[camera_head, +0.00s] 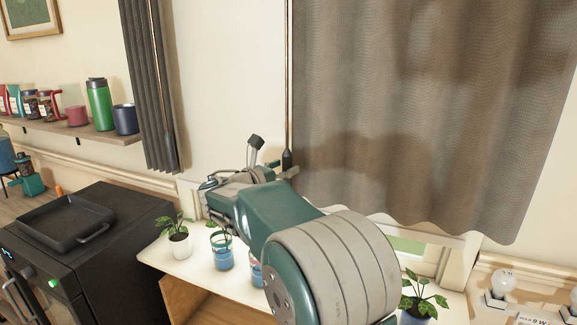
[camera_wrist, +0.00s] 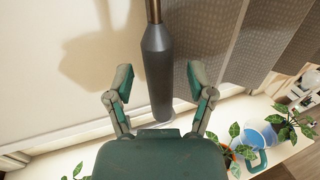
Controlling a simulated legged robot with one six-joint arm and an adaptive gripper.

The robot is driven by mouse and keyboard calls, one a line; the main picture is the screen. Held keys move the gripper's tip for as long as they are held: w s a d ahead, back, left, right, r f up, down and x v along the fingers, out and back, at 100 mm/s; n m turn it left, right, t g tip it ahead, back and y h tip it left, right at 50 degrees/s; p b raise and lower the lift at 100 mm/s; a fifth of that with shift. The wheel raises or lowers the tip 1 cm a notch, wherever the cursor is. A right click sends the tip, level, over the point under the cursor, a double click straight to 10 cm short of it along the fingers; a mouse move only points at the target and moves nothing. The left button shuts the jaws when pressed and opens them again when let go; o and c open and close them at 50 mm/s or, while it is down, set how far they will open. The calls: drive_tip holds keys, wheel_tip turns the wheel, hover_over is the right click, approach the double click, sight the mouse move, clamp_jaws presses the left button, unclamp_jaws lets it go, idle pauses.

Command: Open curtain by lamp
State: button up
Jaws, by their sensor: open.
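A wide grey curtain (camera_head: 430,100) hangs on the right of the head view; its patterned cloth also shows in the wrist view (camera_wrist: 207,40). A thin pull rod with a dark, thick handle (camera_head: 287,161) hangs at its left edge. My gripper (camera_head: 272,158) is at the handle. In the wrist view, the handle (camera_wrist: 157,70) lies between the two spread fingers of my gripper (camera_wrist: 160,80), with a gap on both sides. A narrow, gathered grey curtain (camera_head: 155,90) with its own rod hangs further left. I cannot identify a lamp for certain.
Potted plants (camera_head: 179,240) stand on the white ledge (camera_head: 195,265) below my arm. A black oven (camera_head: 110,225) with a pan stands left. A wall shelf (camera_head: 85,132) holds a green bottle and cups.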

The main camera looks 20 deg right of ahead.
drive_tip(key=shift+w+d, duration=0.35)
drive_tip(key=shift+w, duration=0.05)
drive_tip(key=shift+d, duration=0.1)
drive_tip(key=shift+d, duration=0.15)
clamp_jaws()
